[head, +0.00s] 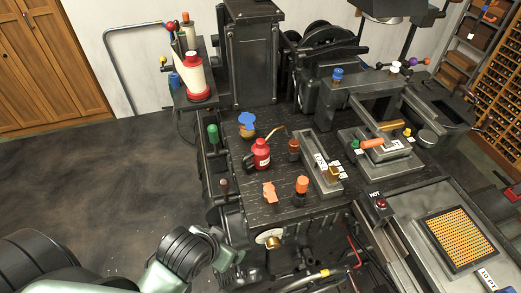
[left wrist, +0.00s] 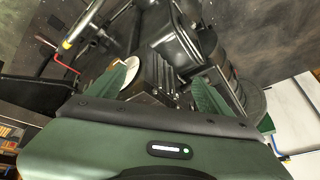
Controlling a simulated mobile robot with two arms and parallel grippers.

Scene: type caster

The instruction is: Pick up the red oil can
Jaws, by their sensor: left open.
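The red oil can (head: 261,154) stands upright on the dark bench (head: 234,180) in the head view. It has a pale label, a dark handle at its left and a thin brass spout pointing up and right. My left arm comes in at the lower left of the head view, below and in front of the bench. My left gripper (left wrist: 163,88) shows two green fingers spread apart in the left wrist view, with nothing between them. It points at dark machinery, and I cannot make out the can there. My right gripper is not in view.
A blue-topped item (head: 247,122), an orange piece (head: 269,191), an orange-capped bottle (head: 301,188) and a brown jar (head: 293,149) surround the can. A grey metal tray (head: 322,167) lies at its right. A gauge (head: 270,237) and a lever (head: 224,187) are at the bench front.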

